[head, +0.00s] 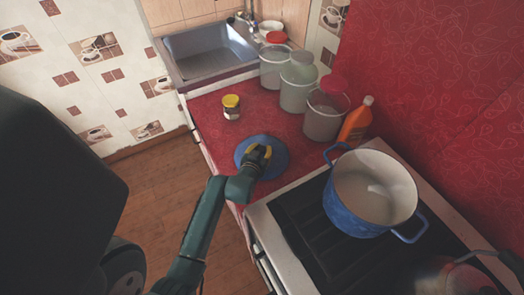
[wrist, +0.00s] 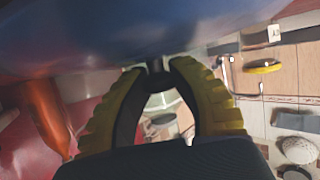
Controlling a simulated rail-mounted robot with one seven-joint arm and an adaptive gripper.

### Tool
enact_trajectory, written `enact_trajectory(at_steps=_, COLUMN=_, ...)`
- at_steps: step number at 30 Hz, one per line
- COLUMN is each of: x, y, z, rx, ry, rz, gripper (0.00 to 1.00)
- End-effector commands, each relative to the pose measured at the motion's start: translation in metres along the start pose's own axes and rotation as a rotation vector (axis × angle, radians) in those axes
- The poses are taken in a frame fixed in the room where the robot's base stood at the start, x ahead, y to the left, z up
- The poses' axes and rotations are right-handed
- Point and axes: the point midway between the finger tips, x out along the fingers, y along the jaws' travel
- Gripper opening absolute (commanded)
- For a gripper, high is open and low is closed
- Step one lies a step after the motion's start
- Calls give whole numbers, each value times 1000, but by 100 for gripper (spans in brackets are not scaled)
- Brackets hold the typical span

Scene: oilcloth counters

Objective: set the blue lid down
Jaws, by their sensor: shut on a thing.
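The blue lid (head: 280,160) is a round disc over the red counter, just left of the stove in the head view. My gripper (head: 260,151) is over the middle of the lid. In the wrist view, the yellow-padded fingers of my gripper (wrist: 157,68) are shut on the lid's small dark knob, and the lid's blue surface (wrist: 90,35) fills the top. I cannot tell whether the lid touches the counter or hangs slightly above it. The fingers hide part of the knob.
A blue pot (head: 352,212), uncovered, stands on the stove (head: 300,215). A yellow-topped jar (head: 232,108) stands behind the lid. Several canisters, including a red-lidded one (head: 322,120), and an orange bottle (head: 356,121) line the wall. A sink (head: 208,55) is at the back. Red counter (head: 205,115) around the jar is clear.

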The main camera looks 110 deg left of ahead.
Motion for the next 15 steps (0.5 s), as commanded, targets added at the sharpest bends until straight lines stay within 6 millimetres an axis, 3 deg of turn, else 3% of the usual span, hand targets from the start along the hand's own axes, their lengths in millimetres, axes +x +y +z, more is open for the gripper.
enact_trajectory(at_steps=8, x=1, y=0, z=1, rx=0, ry=1, rz=0, gripper=0)
enact_trajectory(at_steps=9, x=1, y=0, z=1, rx=0, ry=0, rz=0, gripper=30)
enact_trajectory(at_steps=12, x=0, y=0, z=1, rx=0, ry=0, rz=0, gripper=49)
enact_trajectory(at_steps=15, x=0, y=0, z=1, rx=0, ry=0, rz=0, gripper=49)
